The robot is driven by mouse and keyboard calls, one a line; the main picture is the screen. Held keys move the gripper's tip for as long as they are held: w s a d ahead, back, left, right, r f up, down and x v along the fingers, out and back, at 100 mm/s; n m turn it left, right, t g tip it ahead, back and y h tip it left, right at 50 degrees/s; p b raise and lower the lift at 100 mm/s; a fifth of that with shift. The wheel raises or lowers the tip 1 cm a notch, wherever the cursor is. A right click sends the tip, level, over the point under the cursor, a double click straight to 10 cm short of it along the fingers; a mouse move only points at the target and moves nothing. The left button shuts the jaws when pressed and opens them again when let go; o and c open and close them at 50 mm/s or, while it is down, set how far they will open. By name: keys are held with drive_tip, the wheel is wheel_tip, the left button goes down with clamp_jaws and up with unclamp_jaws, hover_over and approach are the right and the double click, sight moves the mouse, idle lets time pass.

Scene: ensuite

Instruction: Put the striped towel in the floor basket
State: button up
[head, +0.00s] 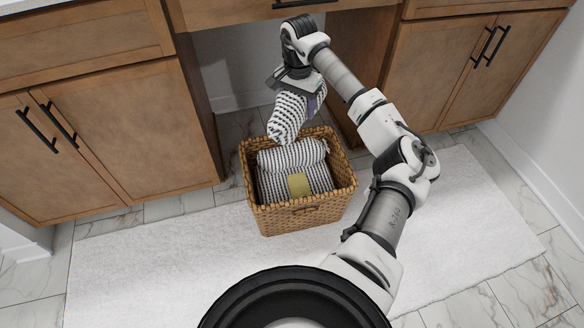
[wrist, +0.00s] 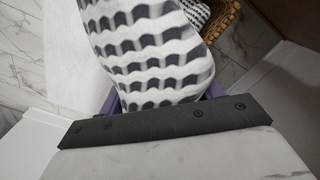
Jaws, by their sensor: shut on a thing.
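A black-and-white striped towel (head: 288,115) hangs from my gripper (head: 300,88), which is shut on it. The towel is above the back left part of the wicker floor basket (head: 300,216), near its rim; I cannot tell if it touches. In the wrist view the towel (wrist: 155,55) fills the middle, in front of the gripper (wrist: 160,105), and the fingertips are mostly hidden. The basket's rim shows at the top right of the wrist view (wrist: 225,22). Inside the basket lie other striped cloths (head: 292,157) and a small yellowish item (head: 299,184).
The basket stands on a white rug (head: 150,262) over marble tile. Wooden cabinets with black handles stand left (head: 120,135) and right (head: 455,75), with an open knee space between them behind the basket.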

wheel_tip(320, 180, down, 20)
drive_tip(key=b, duration=0.3)
drive_tip(key=shift+b, duration=0.4)
drive_tip(key=shift+f, duration=0.25)
drive_tip(key=shift+f, duration=0.25)
drive_tip(key=o, duration=1.1)
wheel_tip(320, 180, up, 13)
drive_tip(key=p, duration=0.2)
drive_tip(key=shift+r, duration=0.1)
